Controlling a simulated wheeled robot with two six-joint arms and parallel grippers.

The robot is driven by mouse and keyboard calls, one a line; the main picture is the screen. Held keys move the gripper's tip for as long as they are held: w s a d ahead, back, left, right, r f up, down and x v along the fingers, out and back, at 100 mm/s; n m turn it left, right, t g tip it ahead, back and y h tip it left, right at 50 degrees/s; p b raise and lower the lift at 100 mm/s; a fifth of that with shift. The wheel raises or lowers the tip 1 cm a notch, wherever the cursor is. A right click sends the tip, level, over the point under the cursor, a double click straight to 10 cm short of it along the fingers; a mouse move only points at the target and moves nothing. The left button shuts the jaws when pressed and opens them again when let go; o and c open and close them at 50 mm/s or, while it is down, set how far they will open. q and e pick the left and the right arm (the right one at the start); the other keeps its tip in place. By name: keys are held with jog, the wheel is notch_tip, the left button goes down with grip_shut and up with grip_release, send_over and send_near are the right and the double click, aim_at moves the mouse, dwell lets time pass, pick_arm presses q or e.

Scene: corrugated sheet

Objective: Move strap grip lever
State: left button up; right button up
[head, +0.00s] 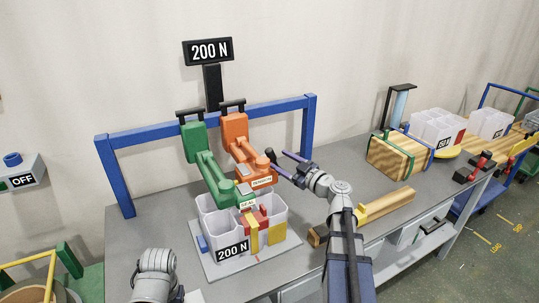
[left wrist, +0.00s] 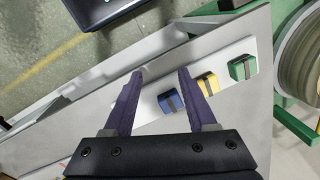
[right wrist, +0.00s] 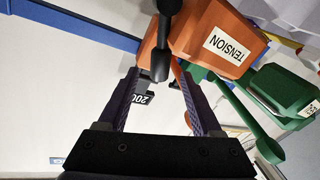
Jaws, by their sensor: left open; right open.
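An orange lever unit (head: 238,140) labelled TENSION and a green lever unit (head: 205,165) labelled SEAL stand side by side over white bins, each with a black bar on top. In the right wrist view the orange unit (right wrist: 218,38) fills the upper middle, with the green unit (right wrist: 285,90) to its right. A black rounded handle (right wrist: 161,60) hangs down there. My right gripper (right wrist: 161,73) is open, its fingers either side of the handle's end; contact cannot be told. In the head view it is right of the orange unit. My left gripper (left wrist: 160,72) is open and empty over the grey bench.
The white bins (head: 276,222) carry a 200 N label; a sign above (head: 208,51) also reads 200 N. A blue frame (head: 118,180) stands behind. Blue (left wrist: 170,101), yellow (left wrist: 208,82) and green (left wrist: 242,67) blocks lie near my left gripper. A wooden beam (head: 385,207) lies right.

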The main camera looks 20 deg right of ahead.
aim_at(274, 156)
jog(key=shift+x, duration=2.8)
grip_shut()
